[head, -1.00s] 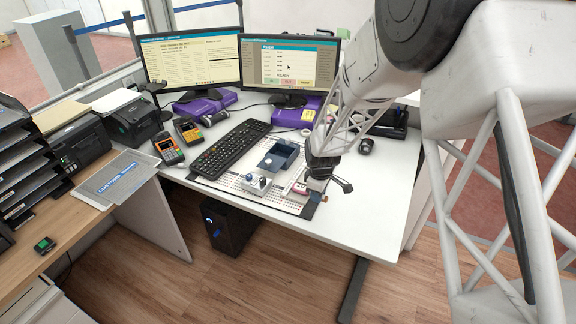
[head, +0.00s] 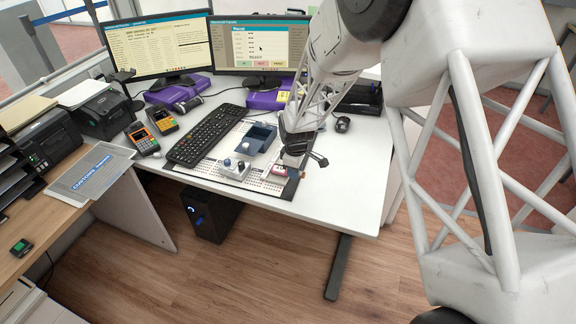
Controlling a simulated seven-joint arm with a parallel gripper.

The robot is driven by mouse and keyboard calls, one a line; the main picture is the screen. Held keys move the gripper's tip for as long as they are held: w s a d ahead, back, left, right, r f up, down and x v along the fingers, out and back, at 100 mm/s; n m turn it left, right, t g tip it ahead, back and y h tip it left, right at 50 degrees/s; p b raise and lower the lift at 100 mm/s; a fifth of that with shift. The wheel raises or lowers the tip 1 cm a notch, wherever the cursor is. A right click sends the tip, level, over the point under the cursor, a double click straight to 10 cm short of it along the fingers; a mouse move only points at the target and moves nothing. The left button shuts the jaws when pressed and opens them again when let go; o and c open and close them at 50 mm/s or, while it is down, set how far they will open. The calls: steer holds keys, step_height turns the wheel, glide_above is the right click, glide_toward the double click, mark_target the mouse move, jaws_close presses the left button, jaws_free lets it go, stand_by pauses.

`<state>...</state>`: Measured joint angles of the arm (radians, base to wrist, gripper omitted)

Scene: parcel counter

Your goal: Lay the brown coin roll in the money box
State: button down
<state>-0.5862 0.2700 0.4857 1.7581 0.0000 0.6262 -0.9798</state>
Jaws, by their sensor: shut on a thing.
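The money box (head: 262,131), a small open dark blue-grey box, sits on the perforated mat (head: 243,186) on the white desk. My gripper (head: 294,161) is to the right of the box and slightly nearer the front, over the right part of the mat. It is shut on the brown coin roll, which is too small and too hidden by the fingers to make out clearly. The gripper is apart from the box.
A small device with knobs (head: 234,168) and a red-and-white item (head: 278,171) sit near the mat's front, close to my gripper. A black keyboard (head: 207,135) lies left of the box. Two monitors stand behind. The desk's right front is clear.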

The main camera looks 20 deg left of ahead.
mark_target(256, 130)
steer(key=w+a+r, duration=0.3)
steer(key=w+a, duration=0.5)
steer(key=a, duration=0.3)
steer(key=w+a+r, duration=0.3)
steer(key=w+a, duration=0.5)
steer(key=a, duration=0.3)
steer(key=shift+a+r, duration=0.1)
steer(key=shift+f, duration=0.2)
steer(key=shift+f, duration=3.1)
steer(key=shift+f, duration=0.1)
steer(key=c, duration=0.9)
jaws_free()
